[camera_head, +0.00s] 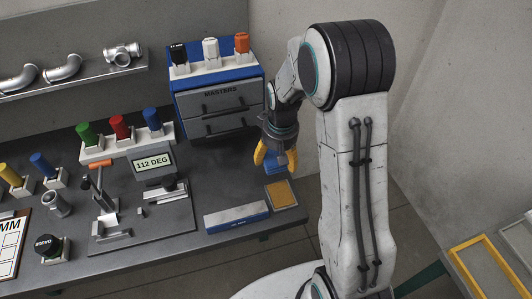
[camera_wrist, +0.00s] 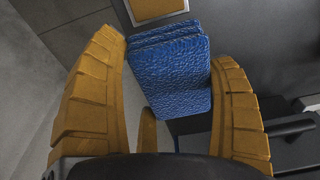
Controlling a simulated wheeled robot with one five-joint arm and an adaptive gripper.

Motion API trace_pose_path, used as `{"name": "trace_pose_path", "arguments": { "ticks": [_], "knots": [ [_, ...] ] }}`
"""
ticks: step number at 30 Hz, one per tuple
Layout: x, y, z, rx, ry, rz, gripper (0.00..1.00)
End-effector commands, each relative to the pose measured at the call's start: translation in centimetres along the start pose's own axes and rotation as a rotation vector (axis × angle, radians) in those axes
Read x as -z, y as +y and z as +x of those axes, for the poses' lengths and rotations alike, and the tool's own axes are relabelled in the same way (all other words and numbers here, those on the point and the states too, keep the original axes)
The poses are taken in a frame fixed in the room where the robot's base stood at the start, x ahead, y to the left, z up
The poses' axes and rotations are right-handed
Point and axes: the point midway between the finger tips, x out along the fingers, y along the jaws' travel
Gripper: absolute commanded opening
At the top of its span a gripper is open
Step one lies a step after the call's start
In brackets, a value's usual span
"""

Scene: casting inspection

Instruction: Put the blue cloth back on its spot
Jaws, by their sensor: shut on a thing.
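My gripper (camera_head: 276,163) is above the right end of the dark bench with its yellow fingers pointing down. It is shut on the blue cloth (camera_wrist: 172,78), a folded, textured block between the fingers in the wrist view. In the head view only a little of the cloth (camera_head: 278,158) shows between the fingers. A square orange-yellow pad in a pale frame (camera_head: 282,195) lies on the bench just below and slightly right of the gripper. The pad also shows at the top edge of the wrist view (camera_wrist: 157,8), beyond the cloth. Nothing lies on the visible part of the pad.
A blue and grey flat bar (camera_head: 236,216) lies left of the pad near the bench's front edge. The grey drawer cabinet marked MASTERS (camera_head: 220,103) stands behind, left of my arm. A gauge fixture with a 112 DEG display (camera_head: 152,162) stands further left.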

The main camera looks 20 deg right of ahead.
Motion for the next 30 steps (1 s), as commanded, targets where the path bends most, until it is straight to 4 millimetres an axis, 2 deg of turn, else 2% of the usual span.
{"name": "trace_pose_path", "arguments": {
  "ticks": [6, 15, 23, 30],
  "knots": [
    [2.6, -0.6, 1.6, 0.002, -0.002, 0.000, 0.54],
    [5.1, -1.2, 4.0, 0.004, 0.001, 0.000, 0.54],
    [5.4, -1.4, 4.6, 0.004, 0.001, 0.000, 0.54],
    [5.1, -1.4, 7.0, 0.004, -0.002, 0.001, 0.54]
  ]
}}
